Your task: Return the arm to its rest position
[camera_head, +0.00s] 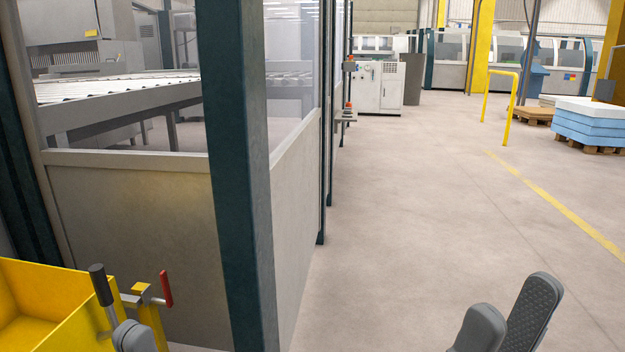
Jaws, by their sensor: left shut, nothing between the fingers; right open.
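My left gripper (132,336) shows only as a grey tip at the bottom left edge. It is shut and holds nothing that I can see. It is close beside a yellow bracket with a red handle (166,289) and a black-gripped lever (101,285); I cannot tell whether it touches them. My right gripper (514,305) is at the bottom right, its two grey fingers apart with nothing between them, above open floor. The rest of both arms is out of view.
A yellow bin (40,300) is at the lower left. A dark post (240,180) and grey guard panels (140,230) of the machine enclosure stand just beyond my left gripper. Open floor (420,200) lies ahead and right. Blue stacks on a pallet (590,125) are far right.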

